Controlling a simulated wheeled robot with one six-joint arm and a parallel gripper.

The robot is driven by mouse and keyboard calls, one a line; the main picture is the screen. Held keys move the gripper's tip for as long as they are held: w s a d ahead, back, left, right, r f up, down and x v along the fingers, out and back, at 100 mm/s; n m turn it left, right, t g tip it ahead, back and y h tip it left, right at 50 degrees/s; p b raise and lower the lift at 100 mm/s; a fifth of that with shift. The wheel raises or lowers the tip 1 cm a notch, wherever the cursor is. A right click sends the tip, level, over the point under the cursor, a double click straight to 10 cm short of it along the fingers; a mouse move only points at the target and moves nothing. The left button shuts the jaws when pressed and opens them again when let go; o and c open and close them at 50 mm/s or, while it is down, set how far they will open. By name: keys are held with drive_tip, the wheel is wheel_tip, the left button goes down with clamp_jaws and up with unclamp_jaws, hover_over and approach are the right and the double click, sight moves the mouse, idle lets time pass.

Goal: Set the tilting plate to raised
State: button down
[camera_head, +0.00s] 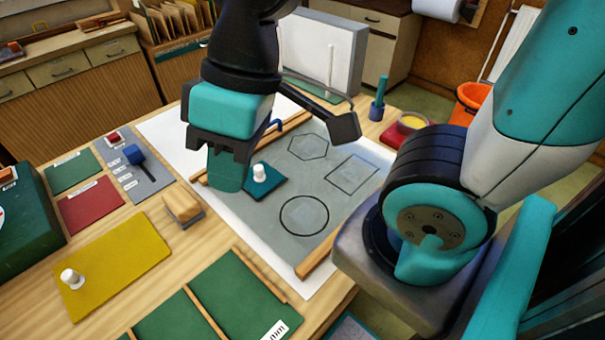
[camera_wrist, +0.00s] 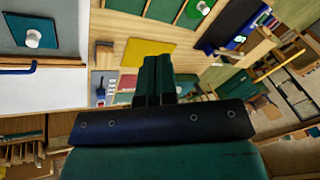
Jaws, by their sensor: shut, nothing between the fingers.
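A grey plate (camera_head: 325,205) with hexagon, square and circle outlines lies on a white sheet on the bench. It looks flat, but I cannot tell its tilt for sure. A teal square with a white knob (camera_head: 260,173) rests on it, and it also shows in the wrist view (camera_wrist: 33,38). A grey panel (camera_head: 128,170) at left carries a blue-headed lever (camera_head: 134,154) and several small labels too small to read. My gripper (camera_head: 226,178) is shut and empty above the left edge of the grey plate. Its fingers meet in the wrist view (camera_wrist: 155,85).
A yellow plate (camera_head: 115,262) with a white knob, a wooden block (camera_head: 183,207) and green panels (camera_head: 235,290) lie on the bench's near side. Wooden strips border the grey plate. A grey box (camera_head: 325,50) stands behind, with an orange bin (camera_head: 470,100) beyond.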

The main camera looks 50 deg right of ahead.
drive_tip(key=c, duration=1.5)
unclamp_jaws()
drive_tip(key=shift+w+d, duration=0.1)
drive_tip(key=shift+w, duration=0.1)
drive_tip(key=o, duration=0.4)
drive_tip(key=w+m, duration=0.1)
drive_tip(key=w, duration=0.1)
drive_tip(key=w+d+m, duration=0.1)
drive_tip(key=w+m, duration=0.1)
drive_tip(key=w+d+m+b, duration=0.1)
drive_tip(key=shift+w+d+f+t+h, duration=0.2)
drive_tip(key=shift+w+f+t+h, duration=0.1)
drive_tip(key=shift+w+f+t, duration=0.1)
drive_tip(key=w+d+f+m+t+h+b, duration=0.1)
drive_tip(key=w+d+f+m+h, duration=0.15)
drive_tip(key=w+d+m, duration=0.8)
drive_tip(key=w+d+f+m+h+b, duration=0.15)
drive_tip(key=w+d+f+m, duration=0.25)
drive_tip(key=w+d+m, duration=0.65)
drive_tip(key=f, duration=0.5)
drive_tip(key=w+d+f+p, duration=0.1)
drive_tip(key=f, duration=0.4)
drive_tip(key=w+f+p, duration=0.1)
drive_tip(key=f, duration=0.5)
drive_tip(key=shift+d+f, duration=0.1)
drive_tip(key=shift+d, duration=0.3)
drive_tip(key=shift+c, duration=0.6)
clamp_jaws()
